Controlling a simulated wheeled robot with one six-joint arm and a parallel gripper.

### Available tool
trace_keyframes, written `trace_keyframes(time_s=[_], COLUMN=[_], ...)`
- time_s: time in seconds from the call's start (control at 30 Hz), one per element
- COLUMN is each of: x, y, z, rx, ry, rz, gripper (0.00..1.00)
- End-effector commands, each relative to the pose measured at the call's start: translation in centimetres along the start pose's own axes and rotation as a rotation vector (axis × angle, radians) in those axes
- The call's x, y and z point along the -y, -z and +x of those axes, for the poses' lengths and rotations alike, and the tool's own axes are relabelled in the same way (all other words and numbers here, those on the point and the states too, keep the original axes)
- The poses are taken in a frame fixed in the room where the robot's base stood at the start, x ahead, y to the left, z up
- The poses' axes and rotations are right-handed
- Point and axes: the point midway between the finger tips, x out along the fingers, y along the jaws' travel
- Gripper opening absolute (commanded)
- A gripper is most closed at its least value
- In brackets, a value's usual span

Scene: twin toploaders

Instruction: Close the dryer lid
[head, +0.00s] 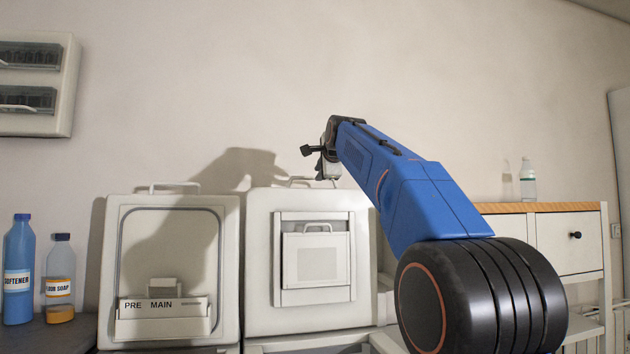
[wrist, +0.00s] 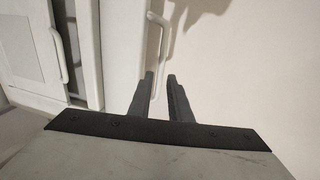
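The dryer lid (head: 365,220) is the right of two raised white lids. It stands upright, with a square filter panel on its inner face and a handle (head: 300,181) on its top edge. My gripper (head: 318,164) is at this top edge, close to the handle. In the wrist view my gripper (wrist: 160,78) is open, with a narrow gap between its two dark fingers. The lid handle (wrist: 165,38) lies just ahead and seems to run down between the fingertips. I cannot tell whether they touch it. The lid edge (wrist: 123,50) is to the left.
The washer lid (head: 172,215) stands raised at the left, with a PRE/MAIN drawer. A softener bottle (head: 18,270) and a soap bottle (head: 60,280) stand further left. A wall box (head: 35,85) hangs above. A cabinet (head: 570,240) with a bottle (head: 527,180) is at right.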

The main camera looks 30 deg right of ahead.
Motion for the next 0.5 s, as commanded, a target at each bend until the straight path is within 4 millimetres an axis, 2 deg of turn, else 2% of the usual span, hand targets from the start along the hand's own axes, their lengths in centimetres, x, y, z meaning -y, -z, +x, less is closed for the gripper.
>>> trace_keyframes(time_s=[0.03, 0.2, 0.5], x=[-0.1, -0.1, 0.0], y=[0.0, 0.0, 0.0], z=[1.1, 3.9, 6.8], rx=[0.000, 0.000, 0.000], ry=[-0.001, -0.001, 0.000], rz=[0.000, -0.001, -0.001], gripper=[0.18, 0.18, 0.18])
